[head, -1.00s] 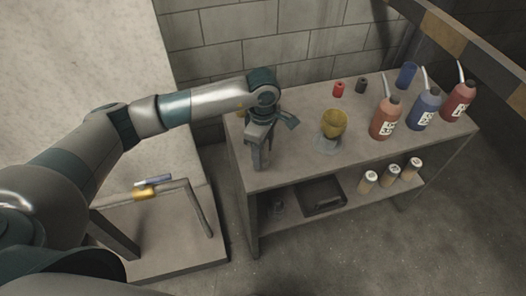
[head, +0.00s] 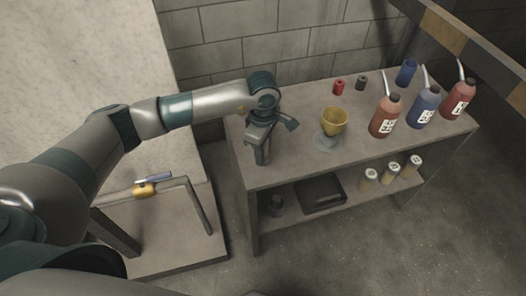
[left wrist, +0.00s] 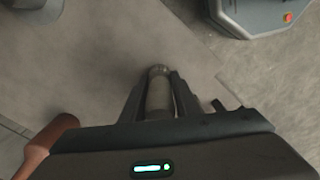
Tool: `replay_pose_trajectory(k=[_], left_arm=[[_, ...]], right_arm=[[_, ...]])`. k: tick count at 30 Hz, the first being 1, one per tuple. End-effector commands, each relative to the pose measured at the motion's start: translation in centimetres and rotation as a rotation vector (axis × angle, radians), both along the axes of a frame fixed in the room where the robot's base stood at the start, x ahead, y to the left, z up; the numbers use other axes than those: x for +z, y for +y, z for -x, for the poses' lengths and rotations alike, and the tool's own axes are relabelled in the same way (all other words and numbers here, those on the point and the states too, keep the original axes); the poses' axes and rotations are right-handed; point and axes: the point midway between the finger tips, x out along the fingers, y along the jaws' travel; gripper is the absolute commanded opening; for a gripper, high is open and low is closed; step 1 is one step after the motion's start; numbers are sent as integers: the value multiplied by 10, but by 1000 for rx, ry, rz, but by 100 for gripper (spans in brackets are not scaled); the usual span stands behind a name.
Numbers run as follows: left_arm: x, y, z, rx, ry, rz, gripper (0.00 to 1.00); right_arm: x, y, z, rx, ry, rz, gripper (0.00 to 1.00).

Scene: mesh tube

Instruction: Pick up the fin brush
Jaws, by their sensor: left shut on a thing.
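My left gripper (head: 262,158) is over the front left part of the grey table, pointing down. In the left wrist view its two fingers (left wrist: 158,100) are closed on the sides of a short grey-tan cylinder, the fin brush (left wrist: 158,88), with its rounded end showing between them. The rest of it is hidden by the fingers and gripper body. In the head view the brush cannot be made out from the dark fingers. My right gripper is not in view.
Right of my left gripper, a yellow cup (head: 334,121) stands on a grey base. A red spool (head: 339,87) is behind. The lower shelf holds a black tray (head: 321,196) and jars.

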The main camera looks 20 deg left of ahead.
Motion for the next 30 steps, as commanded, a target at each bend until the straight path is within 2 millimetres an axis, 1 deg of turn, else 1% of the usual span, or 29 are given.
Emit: replay_pose_trajectory(k=[5,10,14,17,18,30], left_arm=[[2,0,-1,0,-1,0,5],[11,0,-1,1,-3,1,5],[26,0,-2,-1,-5,1,5],[42,-1,-1,-3,-5,1,5],[45,-10,5,-6,-3,3,5],[90,-73,44,-5,-3,2,5]], right_arm=[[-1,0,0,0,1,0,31],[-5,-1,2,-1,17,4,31],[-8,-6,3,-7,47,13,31],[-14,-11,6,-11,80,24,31],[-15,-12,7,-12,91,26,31],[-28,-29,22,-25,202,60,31]])
